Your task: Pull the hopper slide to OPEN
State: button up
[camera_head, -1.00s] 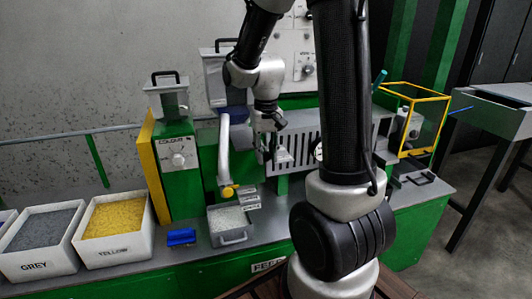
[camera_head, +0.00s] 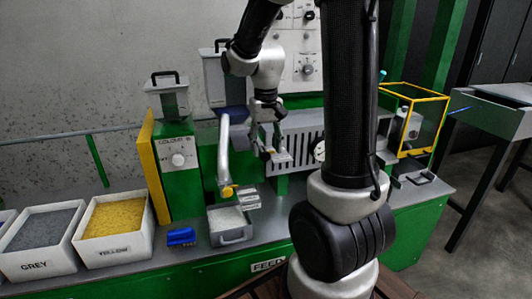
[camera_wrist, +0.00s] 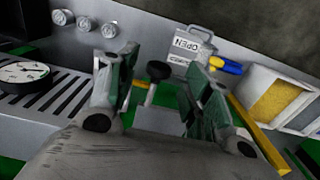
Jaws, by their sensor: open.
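My gripper (camera_head: 277,158) is open and empty, in front of the grey slotted part of the machine. In the wrist view my two fingers (camera_wrist: 150,85) are spread wide. A black round knob (camera_wrist: 158,70) on a short rod shows between them, beyond the fingertips; I cannot tell for sure that it belongs to the hopper slide. In the head view small pale label plates (camera_head: 247,198) stand right of a yellow-ended pipe (camera_head: 227,191). The grey hopper (camera_head: 214,75) is partly hidden by my arm.
Bins of yellow (camera_head: 100,252) and grey (camera_head: 38,262) pellets stand left. A yellow-framed guard (camera_head: 425,125) stands right. A dial gauge (camera_head: 320,151) is beside my arm.

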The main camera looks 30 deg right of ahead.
notch_tip(320, 180, up, 9)
dwell(0.7)
jog(key=s+a+r+n+t, duration=0.1)
jog(key=s+t, duration=0.1)
jog(key=s, duration=0.6)
jog(key=s+a+n+t, duration=0.2)
jog(key=s, duration=0.7)
jog(key=shift+a+r, duration=0.15)
jog(key=shift+r, duration=0.2)
